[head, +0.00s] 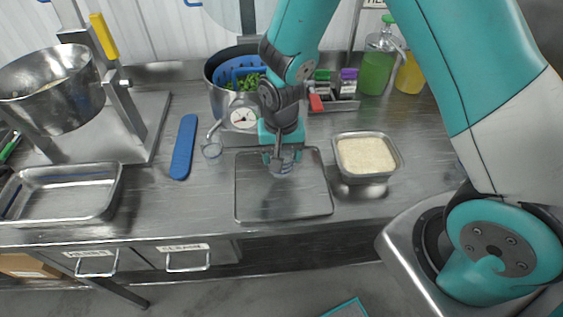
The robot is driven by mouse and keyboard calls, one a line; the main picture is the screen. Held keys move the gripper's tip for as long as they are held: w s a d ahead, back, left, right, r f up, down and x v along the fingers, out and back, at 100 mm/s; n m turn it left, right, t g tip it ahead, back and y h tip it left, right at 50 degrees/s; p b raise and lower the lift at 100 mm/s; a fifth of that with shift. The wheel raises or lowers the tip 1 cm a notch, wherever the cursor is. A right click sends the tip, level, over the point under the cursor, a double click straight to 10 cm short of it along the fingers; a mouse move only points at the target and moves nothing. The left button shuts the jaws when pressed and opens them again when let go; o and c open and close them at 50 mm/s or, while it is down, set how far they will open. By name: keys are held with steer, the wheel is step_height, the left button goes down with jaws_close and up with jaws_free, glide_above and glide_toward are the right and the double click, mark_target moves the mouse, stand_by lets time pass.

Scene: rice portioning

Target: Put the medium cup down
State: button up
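My gripper (281,158) points down over a flat metal tray (250,204) in the middle of the counter. A small shiny cup (281,169), which I take for the medium cup, is at its fingertips and looks held between them. The cup is low over the back part of the tray; I cannot tell whether its base touches the tray. The gripper hides the cup's upper part.
A pan of rice (366,156) stands right of the tray. A blue strip (184,147) and an empty metal pan (62,193) lie further left. The tray's front is clear.

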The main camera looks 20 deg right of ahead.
steer(key=shift+f+p, duration=0.4)
steer(key=shift+f, duration=1.9)
steer(key=shift+f, duration=0.15)
steer(key=o, duration=0.9)
